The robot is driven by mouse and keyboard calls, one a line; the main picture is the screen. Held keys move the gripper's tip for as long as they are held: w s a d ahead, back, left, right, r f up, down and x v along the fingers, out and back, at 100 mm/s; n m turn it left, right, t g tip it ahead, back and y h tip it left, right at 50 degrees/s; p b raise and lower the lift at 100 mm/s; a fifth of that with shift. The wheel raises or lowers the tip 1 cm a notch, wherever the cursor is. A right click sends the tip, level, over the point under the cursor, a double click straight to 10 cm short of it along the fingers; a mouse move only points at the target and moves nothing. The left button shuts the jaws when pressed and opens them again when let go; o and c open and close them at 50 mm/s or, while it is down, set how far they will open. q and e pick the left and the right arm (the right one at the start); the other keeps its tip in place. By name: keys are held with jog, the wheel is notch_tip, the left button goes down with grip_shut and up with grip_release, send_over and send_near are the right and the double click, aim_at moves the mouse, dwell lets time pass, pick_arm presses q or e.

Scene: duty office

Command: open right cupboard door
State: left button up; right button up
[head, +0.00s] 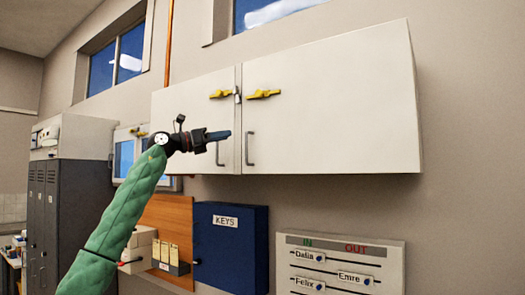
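A white wall cupboard with two doors hangs on the wall in the head view. The right cupboard door (325,110) looks shut. It has a grey vertical handle (250,148) near its left edge and a yellow latch piece (263,94) above. The left cupboard door (188,100) has its own handle (218,153) and yellow latch piece (220,94). My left gripper (226,134) is in front of the left door near the handles, pointing right. I see it side-on, so its finger opening and any contact with a handle are unclear. My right gripper is out of view.
Below the cupboard are a blue KEYS box (231,250) and an IN/OUT board (340,262). Dark lockers (75,210) and a wooden board (168,222) stand at the left. The space in front of the right door looks clear.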

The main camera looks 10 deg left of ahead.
aim_at(242, 148)
pick_arm(q)
notch_tip(242, 148, down, 4)
jog(key=s+m+g+y, duration=0.1)
jog(key=m+g, duration=0.1)
jog(key=p+x, duration=0.4)
jog(key=x, duration=0.3)
jog(key=shift+w+d+f+p, duration=0.1)
jog(key=shift+w+d+p, duration=0.1)
jog(key=shift+p, duration=0.15)
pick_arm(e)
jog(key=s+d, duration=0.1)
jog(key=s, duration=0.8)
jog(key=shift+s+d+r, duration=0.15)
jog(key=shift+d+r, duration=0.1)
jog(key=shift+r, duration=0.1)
pick_arm(q)
jog(key=shift+a, duration=0.1)
grip_shut()
